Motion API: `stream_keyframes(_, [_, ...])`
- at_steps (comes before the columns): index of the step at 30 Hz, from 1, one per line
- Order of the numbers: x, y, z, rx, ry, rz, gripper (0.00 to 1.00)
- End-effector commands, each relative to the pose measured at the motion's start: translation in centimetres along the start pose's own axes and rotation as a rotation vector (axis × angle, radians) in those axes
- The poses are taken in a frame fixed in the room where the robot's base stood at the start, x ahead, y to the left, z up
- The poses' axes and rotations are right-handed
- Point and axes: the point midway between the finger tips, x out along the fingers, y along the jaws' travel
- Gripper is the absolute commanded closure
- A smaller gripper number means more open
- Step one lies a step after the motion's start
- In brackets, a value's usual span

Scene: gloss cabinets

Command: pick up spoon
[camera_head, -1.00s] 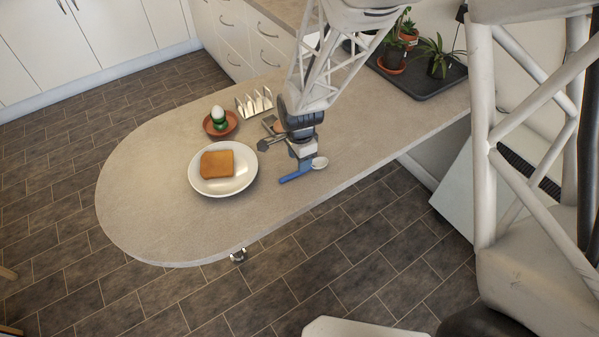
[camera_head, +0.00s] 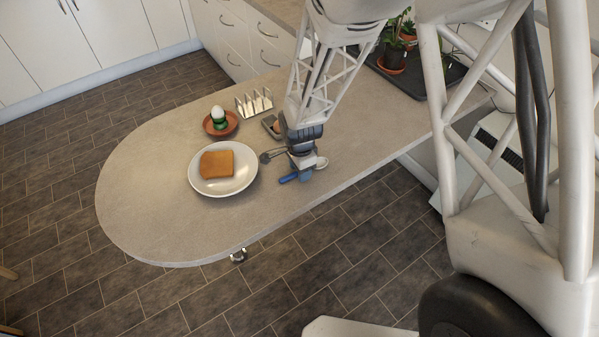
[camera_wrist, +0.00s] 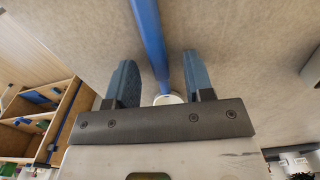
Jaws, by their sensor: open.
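The spoon has a blue handle (camera_head: 287,178) and a pale bowl (camera_head: 321,162); it lies on the counter. My gripper (camera_head: 304,174) is directly over it and hides the middle of the spoon in the head view. In the wrist view my gripper (camera_wrist: 162,78) is open, with one blue-grey finger on each side of the blue spoon handle (camera_wrist: 150,35). The handle runs between the fingers, nearer the right one, and a pale round part shows near the gripper's base. I cannot tell whether the fingers touch it.
A white plate (camera_head: 239,184) with toast (camera_head: 217,165) lies left of my gripper. Behind are an egg (camera_head: 218,113) in a green cup on a terracotta saucer, and a metal toast rack (camera_head: 254,103). The front counter (camera_head: 170,230) is clear. A dark tray with plants stands back right.

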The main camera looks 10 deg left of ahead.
Motion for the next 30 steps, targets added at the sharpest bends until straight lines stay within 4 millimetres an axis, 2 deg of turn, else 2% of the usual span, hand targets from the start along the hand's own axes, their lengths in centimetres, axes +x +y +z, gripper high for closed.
stream_keyframes(9, [-0.01,0.0,0.0,0.0,0.0,0.0,0.54])
stream_keyframes(18, [-0.02,0.0,0.0,0.0,0.0,0.0,1.0])
stream_keyframes(30, [-0.2,-0.01,0.0,0.0,0.0,-0.001,1.0])
